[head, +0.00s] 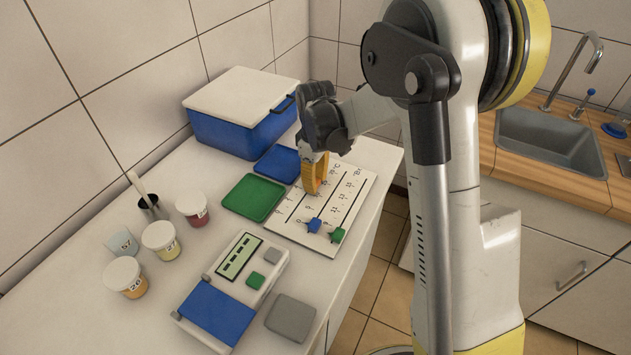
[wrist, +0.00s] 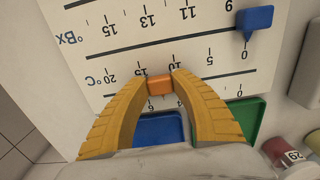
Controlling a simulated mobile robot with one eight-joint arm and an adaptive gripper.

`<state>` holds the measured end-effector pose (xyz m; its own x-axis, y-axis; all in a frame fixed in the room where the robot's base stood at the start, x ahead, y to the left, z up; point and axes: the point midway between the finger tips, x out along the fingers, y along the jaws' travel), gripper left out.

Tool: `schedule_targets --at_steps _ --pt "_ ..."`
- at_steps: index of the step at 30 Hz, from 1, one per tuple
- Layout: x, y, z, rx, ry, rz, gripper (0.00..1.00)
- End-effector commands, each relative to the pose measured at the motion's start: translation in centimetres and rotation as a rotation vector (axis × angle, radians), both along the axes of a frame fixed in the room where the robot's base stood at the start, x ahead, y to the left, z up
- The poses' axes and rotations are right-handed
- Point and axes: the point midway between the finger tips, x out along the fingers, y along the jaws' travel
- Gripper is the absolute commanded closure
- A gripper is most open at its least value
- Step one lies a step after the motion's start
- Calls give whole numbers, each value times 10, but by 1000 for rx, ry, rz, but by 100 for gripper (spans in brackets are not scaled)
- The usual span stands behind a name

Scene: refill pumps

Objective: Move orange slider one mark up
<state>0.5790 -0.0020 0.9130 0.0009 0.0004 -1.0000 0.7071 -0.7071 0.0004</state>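The orange slider (wrist: 159,85) sits on one line of the white scale board (head: 300,236), between my yellow fingertips in the wrist view. My gripper (wrist: 160,77) is closed in on it from both sides, and the fingertips appear to touch it. The numbers next to the slider are partly hidden by the fingers. In the head view my gripper (head: 315,188) points down at the board's left scale and mostly hides the slider. A blue slider (head: 314,225) and a green slider (head: 337,235) stand at the near ends of the other scales; the blue slider shows in the wrist view too (wrist: 254,18).
A green tray (head: 253,197) and a blue tray (head: 278,164) lie left of the board. A blue cooler box (head: 228,135) with a white lid stands behind. Several lidded cups, a meter (head: 240,256) and a grey pad (head: 291,318) occupy the counter's left and front.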

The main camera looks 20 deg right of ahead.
Motion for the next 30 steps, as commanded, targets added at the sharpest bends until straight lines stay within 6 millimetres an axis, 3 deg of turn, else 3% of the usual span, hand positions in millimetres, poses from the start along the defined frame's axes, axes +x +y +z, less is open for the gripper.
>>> schedule_targets --at_steps 20,21,22,23,30 --pt "17 -17 -1 -1 1 0 100" --pt "17 -17 -1 -1 1 0 62" --pt "17 -17 -1 -1 1 0 53" --pt "17 -17 -1 -1 1 0 48" --pt "17 -17 -1 -1 1 0 48"
